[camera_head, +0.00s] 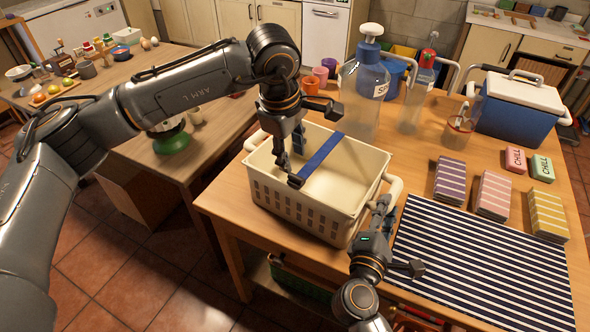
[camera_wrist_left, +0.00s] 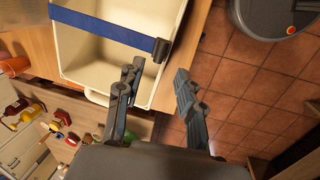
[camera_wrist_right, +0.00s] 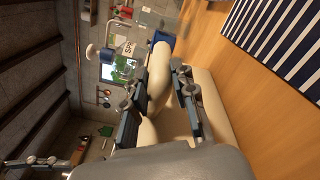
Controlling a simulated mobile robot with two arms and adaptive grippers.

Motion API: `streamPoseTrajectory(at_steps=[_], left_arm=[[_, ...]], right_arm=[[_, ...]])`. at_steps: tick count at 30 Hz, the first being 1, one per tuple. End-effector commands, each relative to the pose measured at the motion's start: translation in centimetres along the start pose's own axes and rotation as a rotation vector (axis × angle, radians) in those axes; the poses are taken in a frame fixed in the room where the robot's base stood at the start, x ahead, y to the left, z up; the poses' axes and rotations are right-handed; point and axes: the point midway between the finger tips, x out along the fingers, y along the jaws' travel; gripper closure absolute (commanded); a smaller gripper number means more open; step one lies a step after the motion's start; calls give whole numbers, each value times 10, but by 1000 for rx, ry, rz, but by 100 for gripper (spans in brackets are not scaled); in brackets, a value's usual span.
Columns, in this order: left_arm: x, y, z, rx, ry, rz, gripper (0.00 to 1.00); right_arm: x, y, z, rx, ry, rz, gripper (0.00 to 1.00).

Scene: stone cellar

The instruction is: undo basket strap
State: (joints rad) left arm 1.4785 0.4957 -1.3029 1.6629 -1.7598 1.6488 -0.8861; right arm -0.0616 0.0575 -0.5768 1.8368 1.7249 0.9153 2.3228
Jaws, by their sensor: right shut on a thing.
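The cream basket (camera_head: 300,219) stands on the wooden table, with slots in its near wall. A blue strap (camera_head: 322,153) crosses its open top from far rim to near rim; it also shows in the left wrist view (camera_wrist_left: 105,27). A dark clip (camera_wrist_left: 162,50) sits at its near end, by the rim. My left gripper (camera_head: 289,163) is above the near rim, close to the clip; its fingers are apart with nothing between them. My right gripper (camera_head: 382,212) is shut on the basket's right handle (camera_head: 394,188), which appears between its fingers in the right wrist view (camera_wrist_right: 160,72). The basket looks empty.
A striped mat (camera_head: 482,265) lies right of the basket, with folded cloths (camera_head: 493,195) behind it. A spray bottle (camera_head: 368,90), cups (camera_head: 311,85) and a blue cool box (camera_head: 515,105) stand at the back. A second table (camera_head: 110,80) is at the left.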

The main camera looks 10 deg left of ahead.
Motion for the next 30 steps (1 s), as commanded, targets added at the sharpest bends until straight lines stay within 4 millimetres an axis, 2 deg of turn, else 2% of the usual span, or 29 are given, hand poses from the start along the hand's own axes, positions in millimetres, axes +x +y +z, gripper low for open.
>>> streamPoseTrajectory(at_steps=[1,3,9,15,22,23,28,30], left_arm=[[13,-1,1,0,-2,-5,63],[26,-1,0,-1,-1,-3,63],[55,0,0,-1,-2,-2,63],[66,0,0,0,-1,0,63],[66,0,0,0,-1,0,63],[66,0,0,0,-1,0,65],[66,0,0,0,-1,0,99],[66,0,0,0,-1,1,100]], right_arm=[[-3,-6,-6,-3,14,-10,100],[-3,-6,-6,-3,14,-10,100],[-2,-6,-6,-3,14,-10,100],[-2,-6,-6,-3,14,-10,100],[-2,-6,-6,-3,14,-10,100],[-2,-6,-6,-3,14,-10,100],[-2,-6,-6,-3,14,-10,100],[-2,-6,-6,-3,14,-10,100]])
